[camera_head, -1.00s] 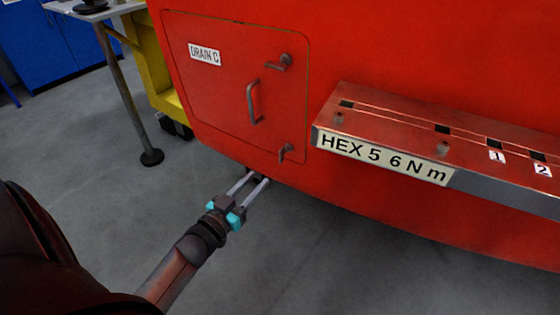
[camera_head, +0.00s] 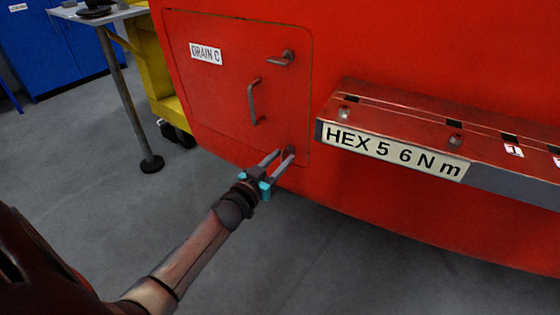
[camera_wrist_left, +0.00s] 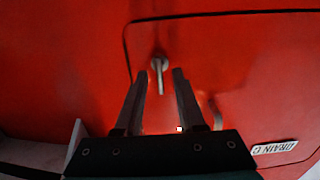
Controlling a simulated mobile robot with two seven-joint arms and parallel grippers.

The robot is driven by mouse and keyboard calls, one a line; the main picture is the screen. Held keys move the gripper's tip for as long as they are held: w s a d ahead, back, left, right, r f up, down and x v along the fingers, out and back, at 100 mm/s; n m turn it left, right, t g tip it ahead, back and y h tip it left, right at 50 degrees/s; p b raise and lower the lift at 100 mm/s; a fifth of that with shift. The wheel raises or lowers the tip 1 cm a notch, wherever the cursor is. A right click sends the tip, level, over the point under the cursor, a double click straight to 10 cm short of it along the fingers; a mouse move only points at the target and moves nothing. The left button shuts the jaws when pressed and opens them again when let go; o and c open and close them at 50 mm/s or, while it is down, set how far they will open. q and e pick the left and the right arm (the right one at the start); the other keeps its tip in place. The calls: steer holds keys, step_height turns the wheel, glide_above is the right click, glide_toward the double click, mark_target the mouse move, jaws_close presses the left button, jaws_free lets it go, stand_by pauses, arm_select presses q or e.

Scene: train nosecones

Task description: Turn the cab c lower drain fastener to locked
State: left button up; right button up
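The red drain panel (camera_head: 210,85) carries a "DRAIN C" label (camera_head: 205,53). The lower drain fastener (camera_head: 291,150) is a small grey lever at the panel's lower right corner, mostly hidden by my fingers in the head view. In the left wrist view the fastener (camera_wrist_left: 159,66) shows a round head with a thin lever pointing down the picture. My left gripper (camera_head: 278,157) is open, its fingertips close to the fastener. In the left wrist view its fingers (camera_wrist_left: 159,82) stand either side of the lever, with visible gaps; contact is not seen. My right gripper is out of view.
An upper fastener (camera_head: 287,57) and a curved handle (camera_head: 254,102) are on the panel. A ledge (camera_head: 400,115) labelled "HEX 5 6 N m" juts out to the right. A table leg (camera_head: 130,100) and yellow frame stand at left. The floor below is clear.

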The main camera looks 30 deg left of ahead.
arm_select(q)
jaws_close()
stand_by(0.6)
